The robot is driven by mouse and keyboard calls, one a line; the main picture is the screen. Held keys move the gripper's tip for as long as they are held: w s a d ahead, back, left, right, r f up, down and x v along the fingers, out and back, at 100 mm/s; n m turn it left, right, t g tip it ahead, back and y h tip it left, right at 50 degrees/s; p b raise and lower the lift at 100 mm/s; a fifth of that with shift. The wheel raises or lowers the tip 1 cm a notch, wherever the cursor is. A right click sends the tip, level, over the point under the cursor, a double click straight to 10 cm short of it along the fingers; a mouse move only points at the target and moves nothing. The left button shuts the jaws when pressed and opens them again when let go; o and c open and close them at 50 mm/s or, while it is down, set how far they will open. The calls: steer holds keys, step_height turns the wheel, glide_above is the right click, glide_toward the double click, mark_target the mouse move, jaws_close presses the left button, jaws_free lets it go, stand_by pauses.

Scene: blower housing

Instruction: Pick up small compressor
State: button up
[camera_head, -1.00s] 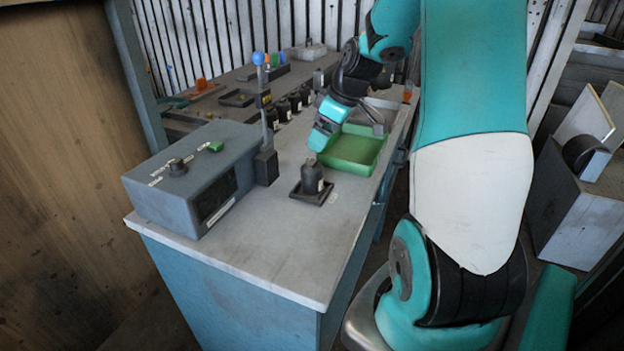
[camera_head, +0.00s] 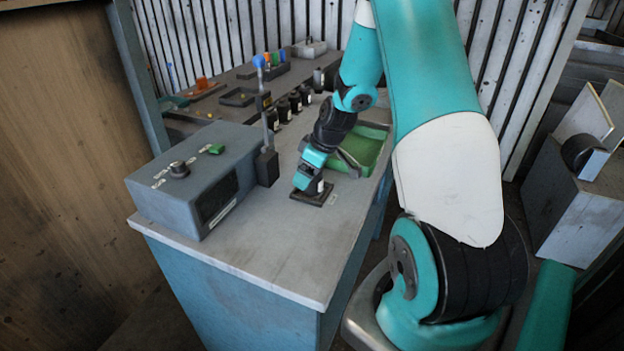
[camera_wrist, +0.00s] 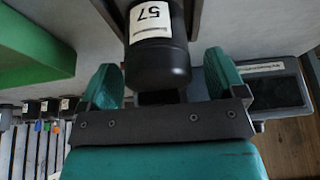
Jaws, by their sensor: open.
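The small compressor is a black cylinder (camera_wrist: 158,62) with a white label reading 57, at the top middle of the wrist view. In the head view it stands on a dark square base plate (camera_head: 312,199) on the bench, mostly hidden behind my gripper (camera_head: 308,184). In the wrist view my gripper (camera_wrist: 165,85) is open, with one teal finger on each side of the compressor's near end. Whether the fingers touch it cannot be told.
A green tray (camera_head: 366,150) lies on the bench behind my gripper. A grey control box (camera_head: 195,180) and a post with a blue top (camera_head: 266,150) stand to the left. Several black cylinders (camera_head: 284,108) stand in a row further back. The bench front (camera_head: 265,255) is clear.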

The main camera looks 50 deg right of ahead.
steer(key=shift+c, duration=0.4)
steer(key=c, duration=1.4)
steer(key=shift+r, duration=0.1)
